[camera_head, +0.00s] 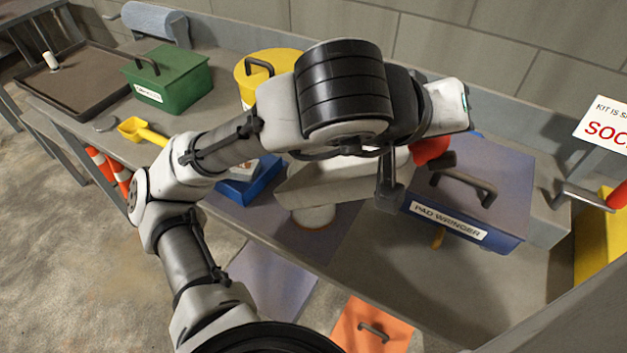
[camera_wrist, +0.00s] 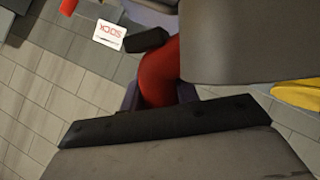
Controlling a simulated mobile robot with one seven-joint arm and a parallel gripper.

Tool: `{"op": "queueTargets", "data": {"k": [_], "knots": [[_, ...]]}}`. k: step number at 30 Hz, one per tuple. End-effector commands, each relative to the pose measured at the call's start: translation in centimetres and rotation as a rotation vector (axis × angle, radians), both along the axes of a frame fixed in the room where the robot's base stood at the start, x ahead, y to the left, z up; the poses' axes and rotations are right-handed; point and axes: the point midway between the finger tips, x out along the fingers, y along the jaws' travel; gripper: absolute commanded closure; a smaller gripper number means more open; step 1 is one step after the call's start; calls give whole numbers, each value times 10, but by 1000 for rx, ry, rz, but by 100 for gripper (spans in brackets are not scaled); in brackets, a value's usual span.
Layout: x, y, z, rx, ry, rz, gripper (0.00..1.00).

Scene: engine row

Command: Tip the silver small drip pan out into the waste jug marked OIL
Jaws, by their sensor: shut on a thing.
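The silver small drip pan (camera_head: 328,186) is a grey shallow shape under my arm in the head view. My gripper (camera_head: 389,193) is shut on its right end and holds it in the air. Its inside is hidden, and I cannot tell its exact tilt or contents. A whitish round container (camera_head: 313,217) shows just below the pan, mostly covered by it. No mark shows on it, so I cannot tell whether it is the OIL jug. In the wrist view a large grey surface, perhaps the pan, fills the bottom (camera_wrist: 170,160).
A blue PAD WRINGER box (camera_head: 465,226) with a dark handle stands right of my gripper, by a red object (camera_head: 431,150). A yellow container (camera_head: 262,72), green box (camera_head: 168,78), yellow scoop (camera_head: 142,131) and dark tray (camera_head: 75,85) stand leftward. An orange lidded thing (camera_head: 370,325) is below the bench.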

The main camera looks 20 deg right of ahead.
Motion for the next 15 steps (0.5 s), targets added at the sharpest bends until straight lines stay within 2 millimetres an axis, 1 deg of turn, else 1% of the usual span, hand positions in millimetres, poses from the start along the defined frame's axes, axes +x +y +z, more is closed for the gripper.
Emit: {"op": "queueTargets", "data": {"k": [1,15], "knots": [[-3,-1,-8,2,-19,-1,100],[-25,-5,-32,29,-174,-2,100]]}}
